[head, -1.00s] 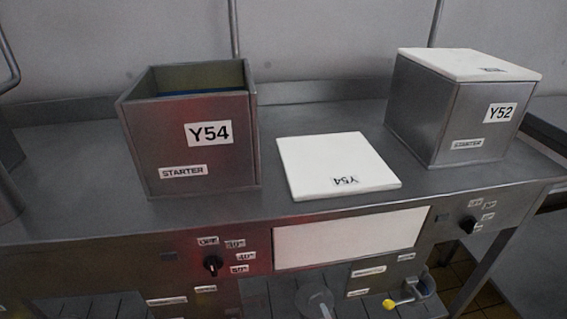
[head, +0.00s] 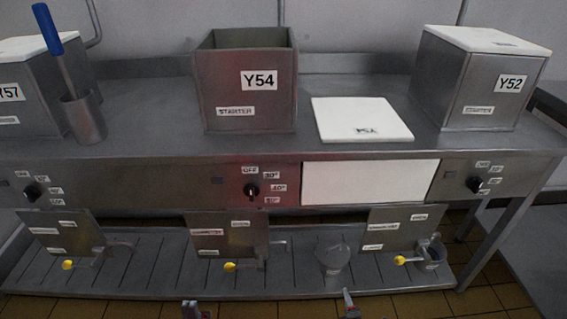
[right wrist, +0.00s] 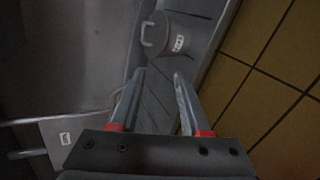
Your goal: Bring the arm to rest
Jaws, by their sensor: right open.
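My right gripper (head: 350,304) shows only at its tip, at the bottom edge of the head view, right of the middle. In the right wrist view its two fingers (right wrist: 160,76) stand apart with nothing between them. My left gripper (head: 192,310) shows as small tips at the bottom edge of the head view; its opening is too small to judge. Both grippers appear low in the picture, apart from the vats on the counter.
Vat Y54 (head: 246,85) stands open, its white lid (head: 360,115) flat beside it. Lidded vats Y52 (head: 490,88) and Y57 (head: 28,95) flank it. A blue-handled tool (head: 52,35) stands in a metal cup (head: 84,118). A metal pot (head: 332,258) is on the lower slatted shelf (head: 300,280).

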